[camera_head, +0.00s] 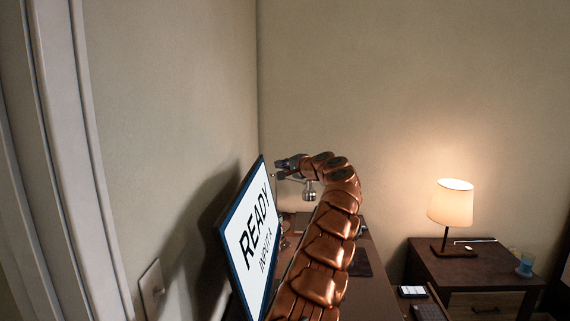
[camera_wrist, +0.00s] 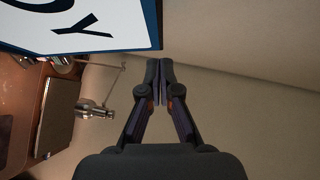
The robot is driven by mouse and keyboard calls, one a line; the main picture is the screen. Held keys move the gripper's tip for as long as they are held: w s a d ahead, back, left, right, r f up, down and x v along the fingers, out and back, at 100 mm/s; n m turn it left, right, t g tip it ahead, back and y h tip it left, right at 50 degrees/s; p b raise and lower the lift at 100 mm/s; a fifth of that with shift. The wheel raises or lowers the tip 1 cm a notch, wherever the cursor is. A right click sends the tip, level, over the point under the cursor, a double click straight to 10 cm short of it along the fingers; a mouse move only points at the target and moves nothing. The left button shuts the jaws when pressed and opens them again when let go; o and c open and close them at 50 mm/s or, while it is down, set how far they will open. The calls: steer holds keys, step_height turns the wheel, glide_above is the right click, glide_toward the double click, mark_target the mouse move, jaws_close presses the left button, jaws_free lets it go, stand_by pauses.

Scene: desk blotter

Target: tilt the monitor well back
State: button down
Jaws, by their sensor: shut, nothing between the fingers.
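The monitor (camera_head: 258,240) stands on the desk near the left wall, its lit white screen reading "READY" and "INPUT 4" inside a blue frame. It is seen at a steep angle in the head view, and a corner of it (camera_wrist: 100,25) fills the upper left of the wrist view. My gripper (camera_head: 279,164) is at the far upper corner of the monitor at the end of my copper arm. In the wrist view my gripper (camera_wrist: 159,66) is shut and empty, its fingertips just beside the monitor's edge. I cannot tell whether they touch. My arm hides part of the desk.
A silver lamp-like fixture (camera_head: 309,190) on a thin arm is close below my gripper. The desk (camera_head: 376,285) holds a dark flat item (camera_head: 362,263). A lit table lamp (camera_head: 451,203) stands on a side cabinet (camera_head: 470,268) at right, with a blue-green cup (camera_head: 525,265).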

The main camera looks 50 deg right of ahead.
mark_target(257, 165)
steer(key=shift+w+a+f+p, duration=0.3)
steer(key=shift+w+p, duration=0.25)
steer(key=shift+w, duration=0.7)
steer(key=shift+w+a+f+p, duration=0.25)
steer(key=shift+w+p, duration=0.3)
steer(key=shift+w, duration=0.75)
steer(key=shift+w+a+f+p, duration=0.3)
steer(key=shift+w+p, duration=0.25)
steer(key=shift+w, duration=0.7)
